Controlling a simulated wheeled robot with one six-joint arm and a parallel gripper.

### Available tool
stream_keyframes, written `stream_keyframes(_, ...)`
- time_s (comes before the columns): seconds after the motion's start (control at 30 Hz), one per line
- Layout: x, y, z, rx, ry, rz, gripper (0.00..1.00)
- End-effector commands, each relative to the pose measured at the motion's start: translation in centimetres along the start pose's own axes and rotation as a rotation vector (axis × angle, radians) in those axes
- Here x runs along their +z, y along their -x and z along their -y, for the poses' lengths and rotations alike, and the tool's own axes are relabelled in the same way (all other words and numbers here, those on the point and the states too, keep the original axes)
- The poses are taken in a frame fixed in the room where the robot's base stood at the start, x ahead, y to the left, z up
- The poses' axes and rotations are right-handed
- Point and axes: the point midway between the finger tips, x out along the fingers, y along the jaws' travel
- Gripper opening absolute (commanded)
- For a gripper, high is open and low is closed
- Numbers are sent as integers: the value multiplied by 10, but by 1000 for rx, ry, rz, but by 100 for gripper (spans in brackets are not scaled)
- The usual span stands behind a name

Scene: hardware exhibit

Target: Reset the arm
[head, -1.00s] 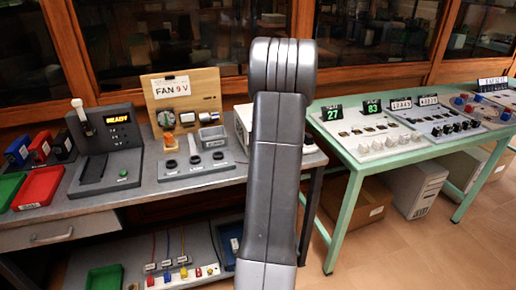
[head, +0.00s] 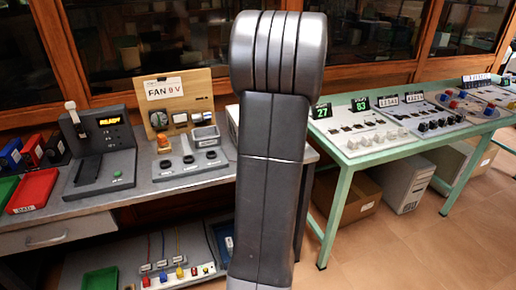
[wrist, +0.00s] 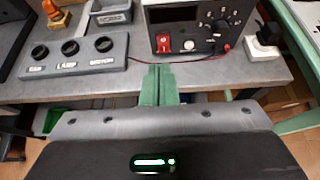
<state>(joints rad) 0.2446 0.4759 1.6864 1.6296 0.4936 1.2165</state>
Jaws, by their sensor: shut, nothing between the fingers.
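My arm rises through the middle of the head view, its grey links hiding part of the bench behind. My gripper (wrist: 159,84) shows in the wrist view as two green fingers close together, shut and empty. The fingertips overlap the front edge of the grey bench in that view, and contact cannot be told. The gripper is not visible in the head view.
The grey bench (head: 190,187) holds a READY console (head: 102,145), a fan board (head: 178,110) and a knob panel (wrist: 75,55). A power supply (wrist: 200,28) stands beyond the fingers. A green table (head: 343,185) with panels stands right. Floor (head: 440,255) is open front right.

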Motion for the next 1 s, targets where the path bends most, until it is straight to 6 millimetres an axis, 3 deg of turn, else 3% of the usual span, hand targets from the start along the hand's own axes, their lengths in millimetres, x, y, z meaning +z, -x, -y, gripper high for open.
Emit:
stream_keyframes(0.57,-2,-3,0,1,0,-1,0)
stream_keyframes(1.0,-20,-71,0,1,-2,-2,0)
